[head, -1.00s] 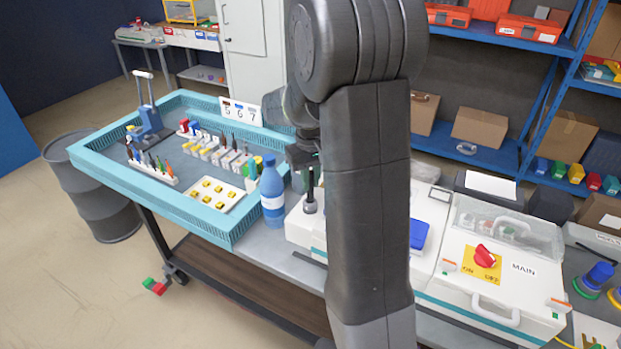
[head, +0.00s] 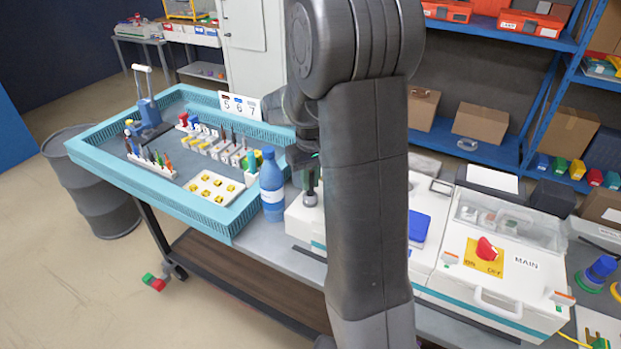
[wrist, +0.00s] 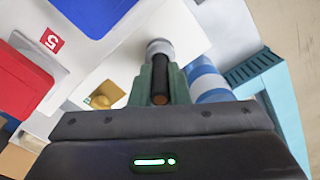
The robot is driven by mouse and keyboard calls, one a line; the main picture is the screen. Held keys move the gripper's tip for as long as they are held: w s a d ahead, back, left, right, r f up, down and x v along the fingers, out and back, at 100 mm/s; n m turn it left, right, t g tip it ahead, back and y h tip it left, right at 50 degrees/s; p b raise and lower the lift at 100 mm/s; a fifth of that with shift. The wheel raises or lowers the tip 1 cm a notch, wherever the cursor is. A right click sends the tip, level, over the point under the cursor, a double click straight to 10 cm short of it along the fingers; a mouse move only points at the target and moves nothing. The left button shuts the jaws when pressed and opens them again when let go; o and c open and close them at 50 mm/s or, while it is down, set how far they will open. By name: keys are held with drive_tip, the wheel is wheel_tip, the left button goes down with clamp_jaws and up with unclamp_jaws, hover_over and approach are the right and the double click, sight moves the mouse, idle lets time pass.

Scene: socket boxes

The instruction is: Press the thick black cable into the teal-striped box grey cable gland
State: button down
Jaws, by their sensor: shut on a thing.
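The thick black cable (head: 311,184) stands upright at the grey cable gland (head: 310,199) on top of the white teal-striped box (head: 300,226). My gripper (head: 308,168) is just above the gland, shut on the cable. In the wrist view, my gripper's green fingers (wrist: 162,82) lie on both sides of the cable (wrist: 158,87), whose copper end faces the camera. The cable's other end meets the grey gland (wrist: 159,48); how deep it sits inside I cannot tell. My arm hides part of the box in the head view.
A blue bottle (head: 272,186) stands close left of the box. A teal-rimmed tray (head: 205,222) with tools and connectors lies further left. A white box with a red switch (head: 487,249) and clear lid is at right. A blue panel (head: 419,227) lies beside my arm.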

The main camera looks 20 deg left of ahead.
drive_tip(key=shift+f+b, duration=0.55)
drive_tip(key=shift+f, duration=0.4)
drive_tip(key=c, duration=1.3)
unclamp_jaws()
drive_tip(key=shift+r, duration=0.1)
wheel_tip(320, 180, up, 13)
drive_tip(key=shift+r, duration=0.15)
wheel_tip(320, 180, up, 8)
drive_tip(key=p, duration=0.7)
drive_tip(key=shift+f, duration=0.25)
